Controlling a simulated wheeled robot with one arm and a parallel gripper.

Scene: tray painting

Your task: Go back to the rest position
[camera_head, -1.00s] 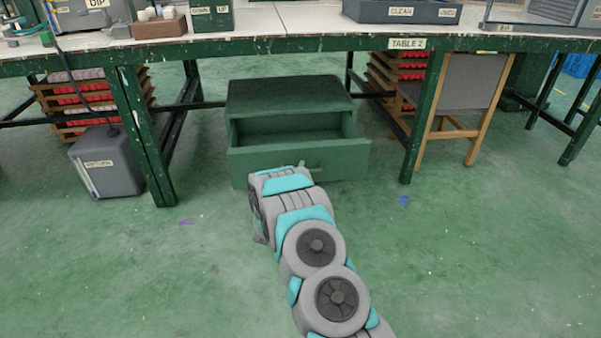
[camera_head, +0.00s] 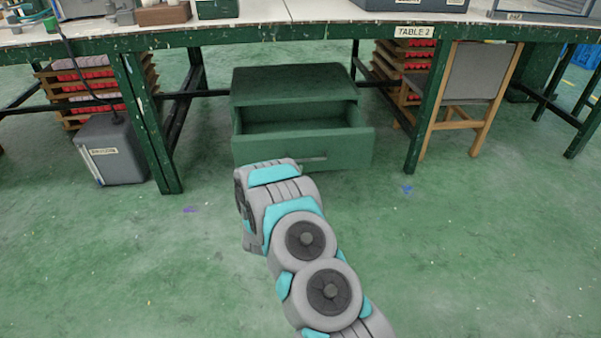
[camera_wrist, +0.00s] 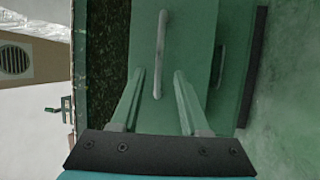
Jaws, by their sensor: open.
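My gripper (camera_wrist: 160,74) is open in the wrist view, its two fingers apart with nothing held. The drawer's handle (camera_wrist: 161,50), a thin upright bar in that view, appears between and beyond the fingertips; the exact gap cannot be told. In the head view the green cabinet (camera_head: 294,82) stands under the table with its drawer (camera_head: 345,150) pulled open. The drawer looks empty as far as its inside shows. My arm's wrist covers part of the drawer front's lower left and hides the gripper there.
Table 2 (camera_head: 330,30) spans above the cabinet, with green legs on both sides. A grey bin (camera_head: 115,150) stands at left and a chair (camera_head: 468,80) at right. Stacked racks (camera_head: 85,88) are under the table. The floor (camera_head: 480,250) in front is clear.

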